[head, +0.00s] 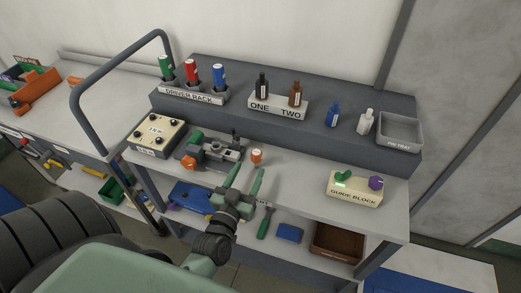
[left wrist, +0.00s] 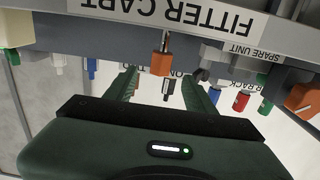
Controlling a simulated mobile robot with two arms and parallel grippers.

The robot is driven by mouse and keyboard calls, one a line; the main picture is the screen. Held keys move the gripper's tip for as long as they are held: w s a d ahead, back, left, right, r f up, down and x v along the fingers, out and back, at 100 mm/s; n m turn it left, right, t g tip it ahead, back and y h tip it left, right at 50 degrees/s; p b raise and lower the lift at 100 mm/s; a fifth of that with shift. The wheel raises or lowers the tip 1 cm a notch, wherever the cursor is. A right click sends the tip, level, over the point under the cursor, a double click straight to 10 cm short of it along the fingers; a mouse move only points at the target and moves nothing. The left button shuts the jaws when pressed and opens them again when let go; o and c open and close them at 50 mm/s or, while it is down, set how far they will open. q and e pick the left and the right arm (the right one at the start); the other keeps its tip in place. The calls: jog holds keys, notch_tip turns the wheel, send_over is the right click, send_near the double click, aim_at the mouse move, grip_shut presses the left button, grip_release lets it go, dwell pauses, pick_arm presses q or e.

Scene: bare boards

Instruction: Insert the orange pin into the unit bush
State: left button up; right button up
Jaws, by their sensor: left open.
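The orange pin (head: 257,156) stands on the cart top near its front edge. In the left wrist view its orange head (left wrist: 161,64) shows with a metal shank, in line with the gap between my fingers. My left gripper (head: 246,172) is open and empty, in front of the pin and apart from it. The grey metal unit (head: 222,150) lies on the cart top to the left of the pin, with an orange knob (head: 188,162) at its left end. I cannot make out the bush opening. My right gripper is not in view.
A switch box (head: 157,134) sits left of the unit. A guide block (head: 354,188) with green and purple pieces stands at the right. Bottles, a driver rack (head: 192,95) and a grey tray (head: 400,130) are on the raised shelf. The cart top between pin and guide block is clear.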

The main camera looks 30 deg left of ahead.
aim_at(254, 157)
pick_arm(q)
jog(key=shift+x, duration=0.85)
jog(key=shift+w+r+p, duration=0.3)
jog(key=shift+w, duration=0.05)
jog(key=p+x, duration=0.1)
jog(key=x, duration=0.3)
jog(key=shift+w+a+r, duration=0.1)
jog(key=shift+w+a, duration=0.1)
jog(key=shift+w, duration=0.3)
jog(key=shift+c, duration=0.3)
grip_shut()
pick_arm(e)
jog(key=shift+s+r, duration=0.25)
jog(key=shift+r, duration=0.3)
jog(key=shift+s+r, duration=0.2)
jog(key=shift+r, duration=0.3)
pick_arm(q)
jog(key=shift+p, duration=0.3)
